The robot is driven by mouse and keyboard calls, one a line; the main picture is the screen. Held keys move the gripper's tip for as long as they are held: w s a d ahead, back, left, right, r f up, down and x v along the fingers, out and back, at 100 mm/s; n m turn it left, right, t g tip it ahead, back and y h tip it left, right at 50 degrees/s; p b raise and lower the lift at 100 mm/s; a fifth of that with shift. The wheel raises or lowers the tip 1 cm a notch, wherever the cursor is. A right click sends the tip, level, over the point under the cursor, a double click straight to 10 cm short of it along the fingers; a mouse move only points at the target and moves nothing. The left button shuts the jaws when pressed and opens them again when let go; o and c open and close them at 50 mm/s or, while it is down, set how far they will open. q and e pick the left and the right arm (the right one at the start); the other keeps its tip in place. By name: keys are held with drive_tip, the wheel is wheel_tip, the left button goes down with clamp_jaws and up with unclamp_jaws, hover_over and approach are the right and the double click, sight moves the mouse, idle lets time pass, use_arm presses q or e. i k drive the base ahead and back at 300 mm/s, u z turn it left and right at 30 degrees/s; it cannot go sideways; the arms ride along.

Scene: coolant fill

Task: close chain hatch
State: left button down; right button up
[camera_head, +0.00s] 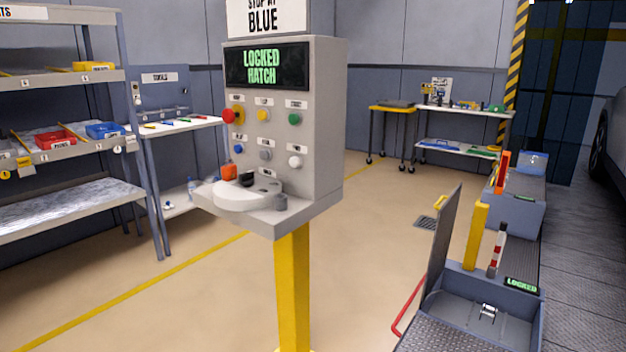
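The chain hatch lid (440,245) stands raised, close to upright, at the left side of a grey floor box (457,296) at lower right. A red bar handle (408,308) shows at the lid's left. The box is open, and a small metal fitting (488,311) shows inside it. A small green-lit sign on the box (522,285) reads "LOCKED". The control panel (325,130) in the middle has a screen (267,66) reading "LOCKED HATCH". Neither of my grippers shows in this view.
The panel stands on a yellow post (293,290) beside the hatch. A yellow post (476,236) and a red-white striped post (497,250) rise at the box. Shelves (60,140) stand at left. Tan floor between panel and hatch is clear.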

sight(447, 214)
drive_tip(key=u, duration=1.45)
drive_tip(key=i, duration=2.2)
drive_tip(key=z, duration=2.6)
drive_tip(key=k, duration=0.85)
drive_tip(key=u, duration=2.05)
drive_tip(key=i, duration=0.35)
drive_tip(key=z, duration=0.85)
drive_tip(key=i, duration=3.35)
drive_tip(key=z, duration=0.5)
